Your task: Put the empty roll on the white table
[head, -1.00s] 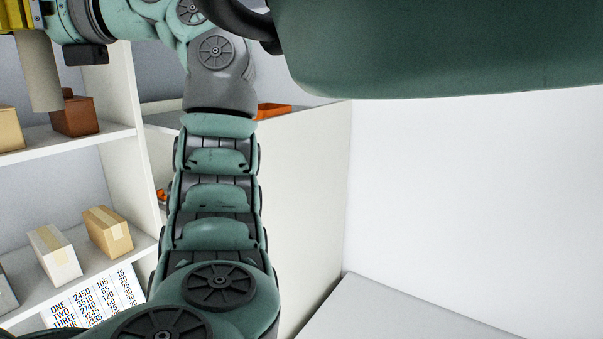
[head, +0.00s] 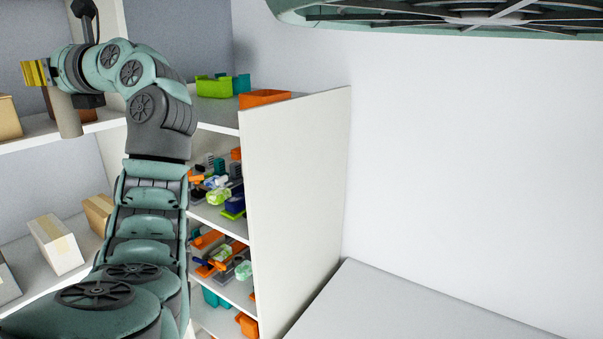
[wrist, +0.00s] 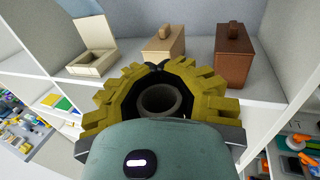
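The empty roll (head: 68,116) is a plain grey-beige tube. It hangs roughly upright below my gripper (head: 38,73) at the upper left of the head view, in front of the shelves. In the wrist view the open end of the roll (wrist: 160,99) shows between the yellow fingers of my gripper (wrist: 158,92), which are closed around it. A flat pale surface (head: 420,305), apparently the white table, lies at the lower right of the head view, well away from the roll. Nothing shows on its visible part.
White shelves hold cardboard boxes (head: 55,245) and a brown box (wrist: 234,58). Another shelf unit holds green bins (head: 213,87), an orange bin (head: 265,97) and mixed small parts. A tall white panel (head: 295,200) stands between these shelves and the pale surface.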

